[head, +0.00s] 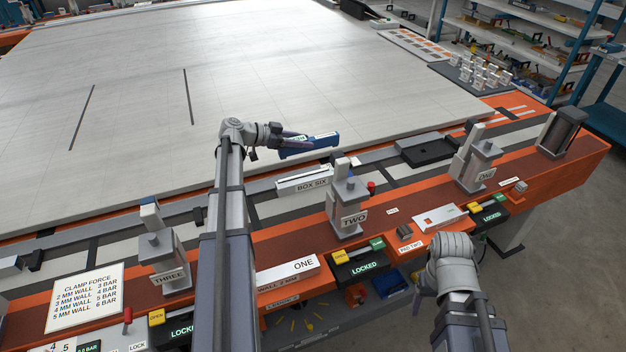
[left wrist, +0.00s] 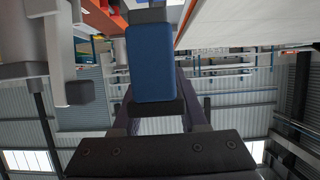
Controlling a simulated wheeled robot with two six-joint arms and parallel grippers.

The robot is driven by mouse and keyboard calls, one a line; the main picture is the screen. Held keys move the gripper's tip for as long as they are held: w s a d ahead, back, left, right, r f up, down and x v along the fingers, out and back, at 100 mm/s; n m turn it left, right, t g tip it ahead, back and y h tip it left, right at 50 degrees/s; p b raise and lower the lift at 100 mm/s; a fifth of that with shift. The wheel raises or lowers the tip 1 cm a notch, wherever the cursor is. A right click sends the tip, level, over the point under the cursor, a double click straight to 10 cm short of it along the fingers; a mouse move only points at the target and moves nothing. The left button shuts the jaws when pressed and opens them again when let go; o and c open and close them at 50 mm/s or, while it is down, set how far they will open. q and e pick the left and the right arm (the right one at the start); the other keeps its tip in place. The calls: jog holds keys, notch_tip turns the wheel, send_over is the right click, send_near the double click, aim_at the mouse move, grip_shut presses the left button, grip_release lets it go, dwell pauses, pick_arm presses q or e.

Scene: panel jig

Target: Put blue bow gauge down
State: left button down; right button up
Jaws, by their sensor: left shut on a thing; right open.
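The blue bow gauge (head: 312,146) is a long blue bar with a white label. My left gripper (head: 292,141) is shut on it and holds it near the edge of the large white panel (head: 330,75), beyond the BOX SIX block. In the left wrist view the blue gauge (left wrist: 150,62) stands between the dark fingers. I cannot tell whether it touches anything below. My right gripper (head: 420,297) is low at the right, in front of the orange rail, and holds nothing that I can see; its fingertips are small and partly hidden.
The white BOX SIX block (head: 303,180) lies just in front of the gauge. Clamp posts TWO (head: 347,205), ONE (head: 478,165) and THREE (head: 164,262) stand along the orange rail (head: 400,185). A black tray (head: 428,152) sits right of the gauge. The panel is mostly bare.

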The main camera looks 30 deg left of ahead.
pick_arm(q)
jog(key=shift+w+f, duration=0.2)
jog(key=shift+f, duration=0.3)
jog(key=shift+w+b, duration=0.15)
jog(key=shift+b, duration=0.15)
jog(key=shift+f+b, duration=0.35)
jog(key=b, duration=0.6)
send_over(304, 178)
notch_tip(304, 178, down, 6)
jog(key=shift+r, duration=0.2)
jog(key=shift+f, duration=0.1)
notch_tip(304, 178, down, 4)
jog(key=b, duration=0.3)
jog(key=shift+r, duration=0.25)
jog(key=shift+f+b, duration=0.2)
jog(key=shift+b, duration=0.1)
jog(key=shift+c, duration=2.2)
grip_release()
jog(key=shift+r, duration=0.1)
